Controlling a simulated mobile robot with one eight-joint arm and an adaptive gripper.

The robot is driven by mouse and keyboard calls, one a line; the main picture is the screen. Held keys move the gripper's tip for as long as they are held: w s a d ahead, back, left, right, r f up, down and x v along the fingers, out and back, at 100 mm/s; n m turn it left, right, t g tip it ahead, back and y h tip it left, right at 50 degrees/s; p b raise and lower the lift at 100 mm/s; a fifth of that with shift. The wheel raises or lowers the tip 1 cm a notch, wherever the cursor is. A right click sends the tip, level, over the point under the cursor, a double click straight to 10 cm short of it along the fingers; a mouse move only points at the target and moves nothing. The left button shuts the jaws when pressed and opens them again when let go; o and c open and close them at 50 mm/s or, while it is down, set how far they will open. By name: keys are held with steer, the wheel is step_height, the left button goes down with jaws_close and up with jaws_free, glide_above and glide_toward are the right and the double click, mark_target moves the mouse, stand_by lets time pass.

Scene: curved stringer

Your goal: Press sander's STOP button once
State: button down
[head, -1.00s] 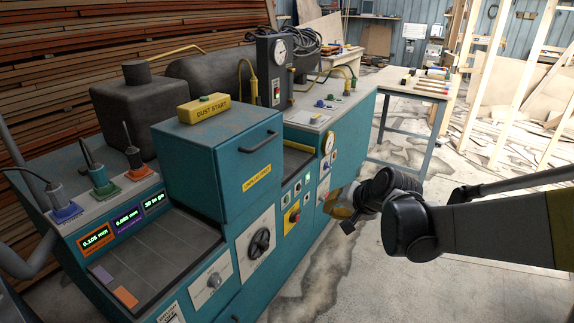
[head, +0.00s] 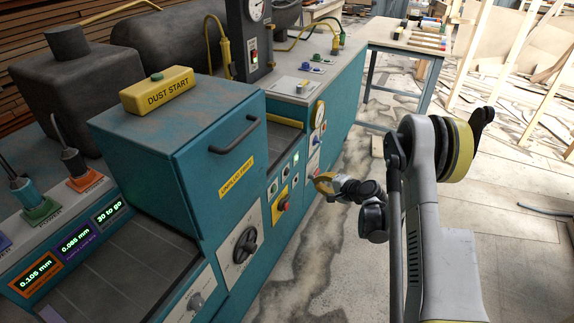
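The teal machine (head: 290,232) stands at the left and middle, with a row of small controls on its front. A yellow panel (head: 281,197) there carries a red knob-like button (head: 283,205); its lettering is too small to read, so I cannot tell whether it is STOP. Small green and white buttons (head: 296,158) sit above and beside it. No contact with the button shows. The fingers are too small to judge their opening.
A teal box with a handle and an "UNPLUG FIRST" label (head: 237,180) juts up, with a yellow DUST START box (head: 157,91) on top. A black rotary switch (head: 245,245) is left of the yellow panel. A table (head: 427,52) stands behind. Floor at the right is open.

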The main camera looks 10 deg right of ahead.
mark_target(287, 172)
steer(key=shift+w+d+f, duration=0.1)
steer(key=shift+w+f, duration=0.2)
steer(key=shift+f, duration=0.15)
steer(key=shift+s, duration=0.1)
steer(key=w+a, duration=0.5)
steer(key=a, duration=0.2)
steer(key=shift+w, duration=0.15)
steer(key=shift+w+a, duration=0.1)
steer(key=shift+a, duration=0.1)
stand_by(1.3)
steer(key=shift+w+a, duration=0.15)
steer(key=shift+a, duration=0.05)
